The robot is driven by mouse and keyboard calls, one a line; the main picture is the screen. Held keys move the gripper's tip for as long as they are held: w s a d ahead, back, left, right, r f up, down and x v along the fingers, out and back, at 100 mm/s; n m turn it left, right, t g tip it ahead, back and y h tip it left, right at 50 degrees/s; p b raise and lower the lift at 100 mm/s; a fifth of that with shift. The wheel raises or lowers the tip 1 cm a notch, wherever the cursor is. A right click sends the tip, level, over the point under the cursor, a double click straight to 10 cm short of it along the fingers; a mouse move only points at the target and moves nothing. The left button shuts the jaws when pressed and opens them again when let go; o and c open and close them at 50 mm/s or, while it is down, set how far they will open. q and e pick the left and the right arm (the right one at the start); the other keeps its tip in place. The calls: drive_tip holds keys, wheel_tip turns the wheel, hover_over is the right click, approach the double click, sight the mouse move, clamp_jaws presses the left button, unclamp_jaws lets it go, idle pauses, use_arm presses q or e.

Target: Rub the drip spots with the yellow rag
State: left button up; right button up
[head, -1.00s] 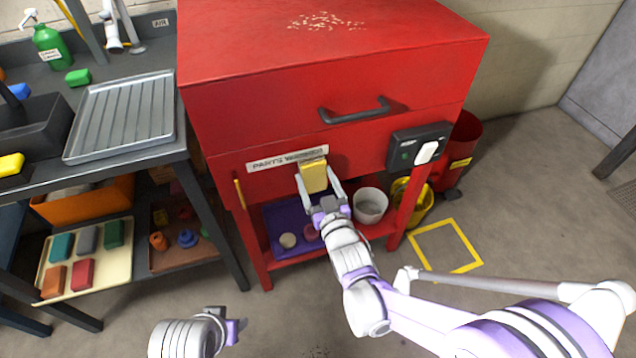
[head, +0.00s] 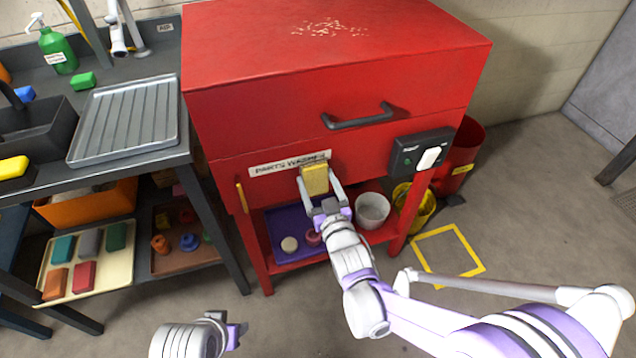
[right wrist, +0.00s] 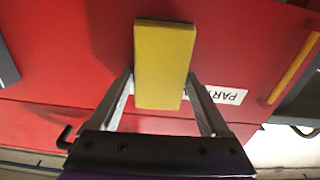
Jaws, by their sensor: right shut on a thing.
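The yellow rag (head: 315,180) is a folded block held between the fingers of my right gripper (head: 322,191). It is up against or very near the red front of the parts washer (head: 240,120), just below the label. In the right wrist view the rag (right wrist: 165,65) stands out between the two fingers of my right gripper (right wrist: 165,95), with the red panel behind it. No drip spots show on the panel; the rag and gripper hide part of it. My left gripper (head: 236,332) is low at the bottom of the head view, away from the washer; its fingers are not clear.
A black drawer handle (head: 358,117) and a switch box (head: 420,150) stick out from the washer front. A purple tray (head: 282,219) and a white bucket (head: 372,210) stand on the shelf below. A dark bench with a ribbed tray (head: 125,122) is at left.

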drive_tip(key=shift+w+a, duration=0.2)
drive_tip(key=shift+w, duration=0.35)
drive_tip(key=shift+w+d+f+b, duration=0.15)
drive_tip(key=shift+w+d+b, duration=0.1)
drive_tip(key=shift+d+b, duration=0.65)
drive_tip(key=shift+a+r, duration=0.35)
drive_tip(key=shift+a, duration=0.3)
drive_tip(key=shift+s+a+f+p, duration=0.1)
drive_tip(key=shift+a+p, duration=0.25)
drive_tip(key=shift+p, duration=0.1)
drive_tip(key=shift+s, duration=0.1)
drive_tip(key=shift+s+d+f, duration=0.1)
drive_tip(key=shift+s, duration=0.45)
drive_tip(key=shift+v, duration=2.3)
